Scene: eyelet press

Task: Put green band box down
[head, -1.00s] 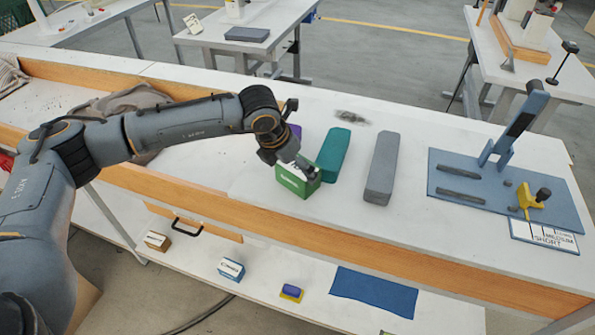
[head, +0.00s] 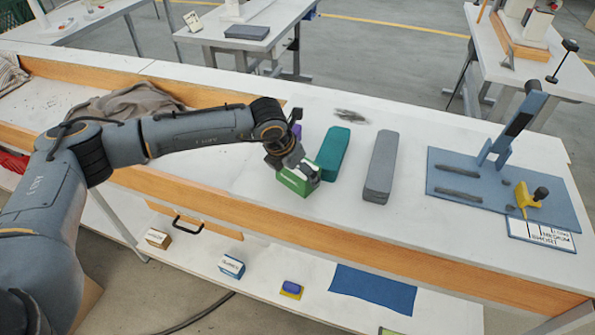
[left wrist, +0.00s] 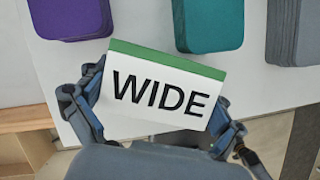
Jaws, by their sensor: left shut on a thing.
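The green band box (head: 296,184) is at the front edge of the white bench top, left of the teal block, in the head view. In the left wrist view the box (left wrist: 163,88) shows a white face lettered WIDE with a green strip along its far edge. My left gripper (head: 298,170) is shut on it, with one finger on each side. Whether its underside touches the bench cannot be told. My right gripper is not in view.
A teal block (head: 334,152), a grey block (head: 381,165) and a purple block (left wrist: 70,18) stand close behind and beside the box. A blue mat (head: 440,180) with a press lies to the right. Bare bench lies between grey block and mat.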

